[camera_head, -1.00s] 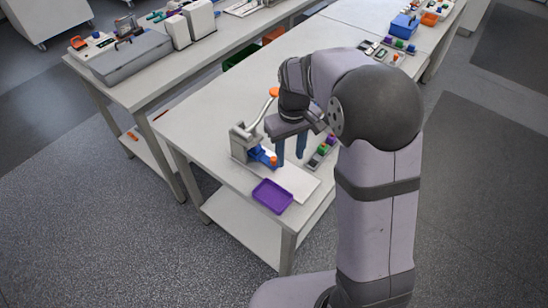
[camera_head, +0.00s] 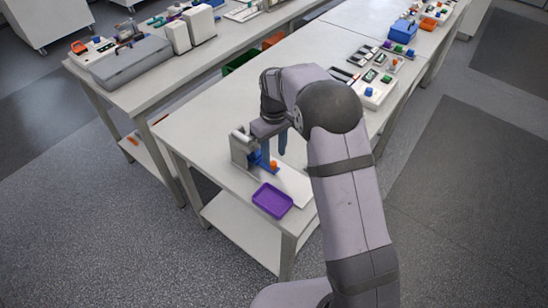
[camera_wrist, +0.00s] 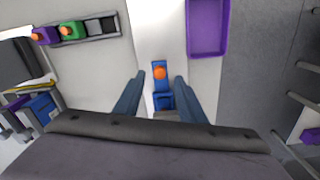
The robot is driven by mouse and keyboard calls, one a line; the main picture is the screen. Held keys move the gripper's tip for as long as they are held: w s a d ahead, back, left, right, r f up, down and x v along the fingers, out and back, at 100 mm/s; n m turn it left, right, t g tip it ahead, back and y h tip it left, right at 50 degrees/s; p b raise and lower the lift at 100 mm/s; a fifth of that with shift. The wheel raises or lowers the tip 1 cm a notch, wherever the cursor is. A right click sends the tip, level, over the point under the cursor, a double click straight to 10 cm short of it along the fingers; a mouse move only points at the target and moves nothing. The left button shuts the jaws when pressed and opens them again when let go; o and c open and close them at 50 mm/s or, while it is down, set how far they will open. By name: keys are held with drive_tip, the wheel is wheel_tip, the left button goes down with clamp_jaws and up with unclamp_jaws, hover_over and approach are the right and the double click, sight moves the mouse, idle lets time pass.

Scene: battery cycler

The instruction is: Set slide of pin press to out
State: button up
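The pin press (camera_head: 240,150) stands on the near table, with a grey upright body and a white base plate. Its blue slide (camera_wrist: 162,98) carries an orange knob (camera_wrist: 159,73); the knob also shows in the head view (camera_head: 273,164), in front of the press body. My gripper (camera_wrist: 160,78) is open and points down over the press. Its two blue fingers are on either side of the slide in the wrist view, with a gap on each side. The press's upper lever is hidden behind my arm in the head view.
A purple tray (camera_head: 272,201) lies at the table's front edge, close to the base plate. In the wrist view, a grey rack (camera_wrist: 98,28) with coloured, orange-knobbed pieces is at upper left.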

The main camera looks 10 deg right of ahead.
sight(274, 164)
drive_tip(key=shift+f+p, duration=0.6)
drive_tip(key=shift+f, duration=1.4)
clamp_jaws()
